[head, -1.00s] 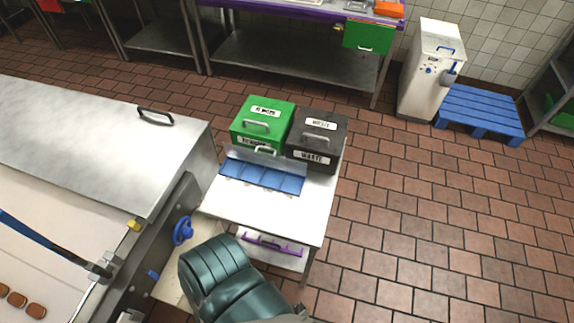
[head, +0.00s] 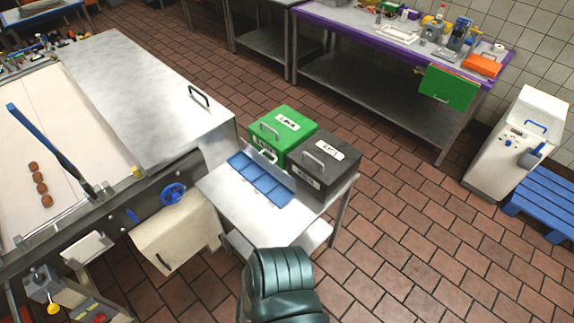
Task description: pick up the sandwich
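Several small brown sandwich pieces (head: 40,184) lie in a short row on the pale conveyor belt (head: 85,150) at the left of the head view. Which one is the sandwich of the task, I cannot tell. A dark teal ribbed part of my own body stands at the bottom middle. No gripper fingers show, so neither gripper is in view. Nothing of mine touches the brown pieces.
A small steel table (head: 232,205) holds a blue tray (head: 260,180), a green box (head: 283,132) and a dark grey box (head: 325,165). A blue handwheel (head: 173,194) sticks out from the conveyor side.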

